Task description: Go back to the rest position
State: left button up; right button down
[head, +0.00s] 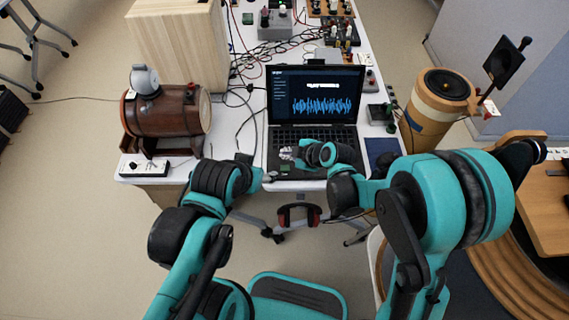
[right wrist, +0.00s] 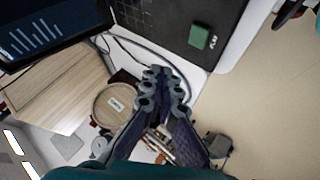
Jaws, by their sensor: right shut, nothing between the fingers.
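My right gripper (head: 287,154) hangs over the front left of the open laptop's keyboard (head: 343,134) in the head view. In the right wrist view my right gripper (right wrist: 164,84) shows its two fingers close together at the tips, with nothing held between them. My left gripper (head: 268,177) is at the table's front edge, left of the laptop; it is small and its fingers cannot be made out. The laptop screen (head: 315,95) shows a blue waveform, and part of it is also in the right wrist view (right wrist: 45,25).
A wooden barrel-shaped speaker (head: 165,112) stands left on the white table (head: 258,60), near a tall wooden box (head: 180,45). A round wooden speaker (head: 437,110) stands at the right. Cables lie behind the laptop. Red-black headphones (head: 299,215) hang below the front edge.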

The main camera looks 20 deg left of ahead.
jog(key=shift+r, duration=0.3)
jog(key=s+d+r+m+t+h, duration=0.1)
jog(key=s+d+r+m+h, duration=0.1)
jog(key=d+r+m, duration=0.45)
jog(key=s+d+r+m+t+h, duration=0.1)
jog(key=s+d+r+m, duration=0.15)
jog(key=d, duration=0.65)
jog(key=s+d+r+m+h, duration=0.2)
jog(key=s+d+m, duration=0.3)
jog(key=d, duration=0.3)
jog(key=s+d+r+m+h, duration=0.1)
jog(key=s+d+m+h, duration=0.1)
jog(key=s+d+m, duration=0.4)
jog(key=s+d, duration=0.1)
jog(key=d, duration=0.1)
jog(key=shift+d+r+m+h, duration=0.3)
jog(key=shift+d+r+h, duration=0.05)
jog(key=shift+h, duration=0.05)
